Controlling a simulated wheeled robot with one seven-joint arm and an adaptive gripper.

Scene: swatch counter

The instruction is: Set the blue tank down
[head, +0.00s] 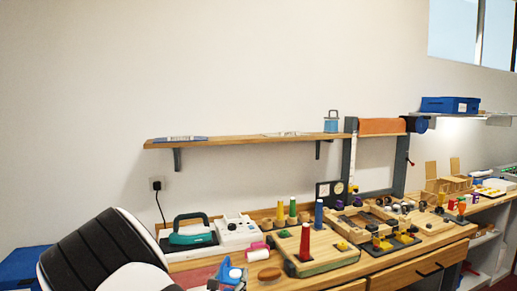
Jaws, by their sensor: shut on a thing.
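A small light-blue container (331,125) with a grey lid and a raised grey handle loop stands upright at the right end of the long wall shelf (230,142). It looks like the blue tank, but it is too small to be sure. A blue and white object (229,277) sits low on the bench at the bottom edge; its shape is unclear.
A teal-handled iron-like device (192,232) and a white box (237,230) stand on the bench's left. Several coloured pegs and wooden boards crowd its middle. A blue bin (450,104) sits on the right shelf. The long shelf has bare stretches. A black ribbed shape (100,250) blocks the lower left.

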